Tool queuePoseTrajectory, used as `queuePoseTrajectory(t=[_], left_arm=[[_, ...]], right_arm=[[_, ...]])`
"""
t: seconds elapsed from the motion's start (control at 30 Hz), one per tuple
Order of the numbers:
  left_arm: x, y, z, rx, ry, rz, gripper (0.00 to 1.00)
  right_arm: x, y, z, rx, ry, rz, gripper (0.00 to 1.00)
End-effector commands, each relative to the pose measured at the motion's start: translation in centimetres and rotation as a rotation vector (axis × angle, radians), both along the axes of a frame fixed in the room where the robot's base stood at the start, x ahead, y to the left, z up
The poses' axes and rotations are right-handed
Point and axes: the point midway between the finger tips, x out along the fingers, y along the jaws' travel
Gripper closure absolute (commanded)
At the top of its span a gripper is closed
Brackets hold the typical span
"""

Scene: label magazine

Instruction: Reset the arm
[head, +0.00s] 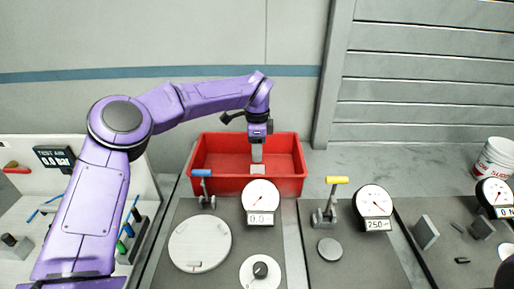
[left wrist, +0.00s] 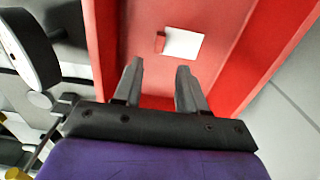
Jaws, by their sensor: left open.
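My left arm comes in from the left in the head view and reaches over a red bin (head: 205,186). My left gripper (head: 257,158) points down into the bin. In the left wrist view its two grey fingers (left wrist: 158,88) are apart with nothing between them. A small white card or label with a red end (left wrist: 184,43) lies on the floor of the red bin (left wrist: 105,40), beyond the fingertips and not touching them. My right gripper is in neither view.
In front of the bin stand a dial gauge (head: 261,196), a blue-handled clamp (head: 203,186), a round plate (head: 200,243) and a black knob (head: 261,270). A yellow-handled clamp (head: 329,202) and another gauge (head: 374,202) stand right. A white bucket (head: 494,158) is far right.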

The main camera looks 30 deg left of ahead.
Motion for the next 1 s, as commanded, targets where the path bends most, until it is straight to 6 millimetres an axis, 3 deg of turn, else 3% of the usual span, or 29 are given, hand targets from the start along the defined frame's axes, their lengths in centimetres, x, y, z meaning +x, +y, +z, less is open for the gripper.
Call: queuePoseTrajectory(t=[0.2, 0.7, 0.77, 1.0], left_arm=[[0.0, 0.0, 2.7, 0.000, 0.000, 0.000, 0.59], [0.0, 0.0, 3.0, 0.000, 0.001, 0.000, 0.59], [0.0, 0.0, 3.7, 0.000, 0.000, 0.000, 0.59], [0.0, 0.0, 8.6, 0.000, 0.000, 0.001, 0.59]], right_arm=[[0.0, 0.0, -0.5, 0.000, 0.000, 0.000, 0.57], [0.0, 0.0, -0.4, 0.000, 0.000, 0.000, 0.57], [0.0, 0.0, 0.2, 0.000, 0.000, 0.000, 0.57], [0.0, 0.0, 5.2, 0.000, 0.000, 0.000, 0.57]])
